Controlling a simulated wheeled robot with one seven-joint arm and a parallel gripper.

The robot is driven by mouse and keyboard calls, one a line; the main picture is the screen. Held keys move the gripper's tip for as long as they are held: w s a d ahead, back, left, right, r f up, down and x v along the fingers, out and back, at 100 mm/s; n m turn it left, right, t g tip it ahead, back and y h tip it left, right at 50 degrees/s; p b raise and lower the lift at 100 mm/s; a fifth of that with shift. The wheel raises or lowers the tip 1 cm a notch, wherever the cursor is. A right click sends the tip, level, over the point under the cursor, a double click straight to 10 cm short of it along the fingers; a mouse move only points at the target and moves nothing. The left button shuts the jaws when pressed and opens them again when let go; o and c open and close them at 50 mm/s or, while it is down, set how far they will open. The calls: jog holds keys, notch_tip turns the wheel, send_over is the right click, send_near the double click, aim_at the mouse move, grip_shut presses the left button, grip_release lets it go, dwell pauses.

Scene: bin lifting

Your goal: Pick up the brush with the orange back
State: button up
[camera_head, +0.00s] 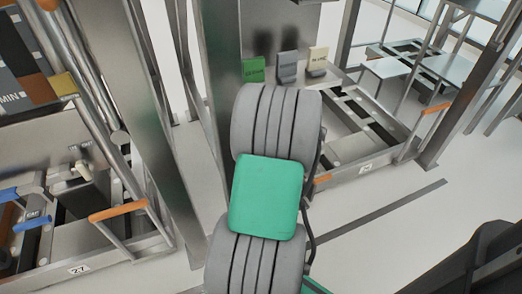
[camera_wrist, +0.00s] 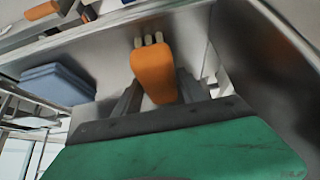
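An orange-backed brush (camera_wrist: 153,68) with several short pale bristle tufts at its far end shows in the wrist view, in front of a grey metal surface. My gripper (camera_wrist: 158,88) reaches toward it, with one dark finger on each side of the lower part of its orange back. The fingers are apart with the brush between them. I cannot tell whether they touch it. In the head view my own arm hides the gripper and the brush.
Labelled green (camera_head: 254,70), grey (camera_head: 287,67) and cream (camera_head: 318,61) blocks stand on the metal station behind my arm. A metal rack with orange handles (camera_head: 118,210) is at left. A blue-grey stack (camera_wrist: 57,86) lies left of the brush.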

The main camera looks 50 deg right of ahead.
grip_shut()
dwell(0.3)
jog(key=shift+s+r, duration=0.15)
jog(key=shift+r, duration=0.1)
jog(key=r+p, duration=0.1)
jog(key=r, duration=0.1)
jog(key=r+p, duration=0.1)
jog(key=r, duration=0.1)
jog(key=s+r+p, duration=0.1)
jog(key=r, duration=0.2)
jog(key=shift+a, duration=0.3)
jog(key=s+a+p, duration=0.1)
jog(key=s+a, duration=0.3)
jog(key=s, duration=0.4)
jog(key=s+a+p, duration=0.2)
jog(key=s+a, duration=0.3)
jog(key=s, duration=0.3)
jog(key=shift+a+f, duration=0.25)
jog(key=shift+a, duration=0.05)
